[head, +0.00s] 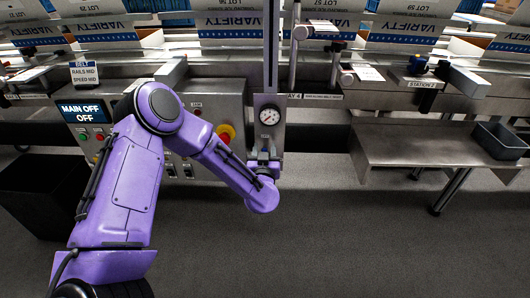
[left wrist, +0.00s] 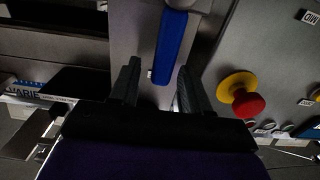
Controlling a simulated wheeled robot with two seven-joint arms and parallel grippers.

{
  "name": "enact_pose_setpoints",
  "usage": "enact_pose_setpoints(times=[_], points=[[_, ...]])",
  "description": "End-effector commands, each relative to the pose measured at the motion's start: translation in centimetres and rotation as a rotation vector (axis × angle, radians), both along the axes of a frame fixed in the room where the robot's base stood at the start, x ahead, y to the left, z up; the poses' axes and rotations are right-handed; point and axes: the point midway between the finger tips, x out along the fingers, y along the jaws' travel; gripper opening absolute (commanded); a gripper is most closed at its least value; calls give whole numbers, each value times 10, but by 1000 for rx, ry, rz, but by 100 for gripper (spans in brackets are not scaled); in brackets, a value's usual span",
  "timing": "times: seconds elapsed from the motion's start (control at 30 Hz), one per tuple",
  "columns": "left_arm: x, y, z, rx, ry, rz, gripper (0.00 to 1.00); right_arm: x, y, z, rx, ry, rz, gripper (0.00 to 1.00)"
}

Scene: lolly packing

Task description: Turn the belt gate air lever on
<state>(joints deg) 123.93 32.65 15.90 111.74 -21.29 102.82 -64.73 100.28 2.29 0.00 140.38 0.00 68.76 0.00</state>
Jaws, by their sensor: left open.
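The air lever is a long blue handle (left wrist: 172,45) in the left wrist view, on a grey metal plate. Its lower end reaches down between my two dark fingers, nearer the right one; I cannot tell whether they touch it. My left gripper (left wrist: 158,70) is open around that end or just in front of it. In the head view my purple left arm reaches to the grey post with the round gauge (head: 269,116), and the wrist hides the lever there. A control panel display (head: 83,112) reads MAIN OFF. My right gripper is not in view.
A red emergency button on a yellow base (left wrist: 243,95) sits close to the right of my left gripper, and it also shows in the head view (head: 226,133). A steel side table (head: 420,150) with a grey bin (head: 499,140) stands at right. A black bin (head: 38,195) stands at left.

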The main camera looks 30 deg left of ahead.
Motion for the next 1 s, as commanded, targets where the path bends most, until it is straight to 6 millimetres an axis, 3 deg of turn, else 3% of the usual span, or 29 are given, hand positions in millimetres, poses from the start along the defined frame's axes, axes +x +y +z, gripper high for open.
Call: enact_pose_setpoints(times=[0.3,0.43,0.77,1.0], points=[[4,2,0,0,1,-1,44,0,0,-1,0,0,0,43],[4,2,0,0,1,-1,1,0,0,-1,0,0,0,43],[5,0,1,17,12,-2,0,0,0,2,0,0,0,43],[10,-8,3,115,68,-5,0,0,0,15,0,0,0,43]])
